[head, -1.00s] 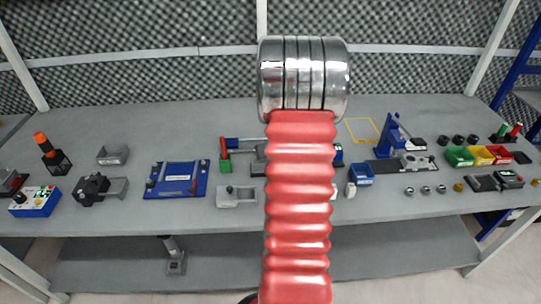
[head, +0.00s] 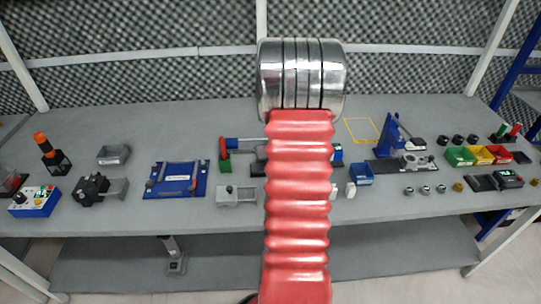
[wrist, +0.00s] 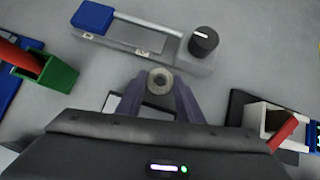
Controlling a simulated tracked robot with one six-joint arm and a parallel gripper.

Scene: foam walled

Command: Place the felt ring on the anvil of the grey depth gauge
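The felt ring (wrist: 160,80), a small pale ring with a dark hole, sits between the two dark purple fingertips of my gripper (wrist: 160,84) in the wrist view. The fingers appear shut on its sides. Just beyond it lies a long grey device with a black knob (wrist: 204,42) and a blue block on its left end; this looks like the grey depth gauge (wrist: 190,62). The ring appears apart from it, on its near side; the height gap cannot be told. In the head view my red arm hides the gripper and ring.
A green holder with a red piece (wrist: 45,70) is left of the gripper; a pale box with a red piece (wrist: 270,118) is to the right. In the head view, a blue fixture (head: 176,179) and a small grey device (head: 237,196) stand on the crowded grey bench (head: 360,215).

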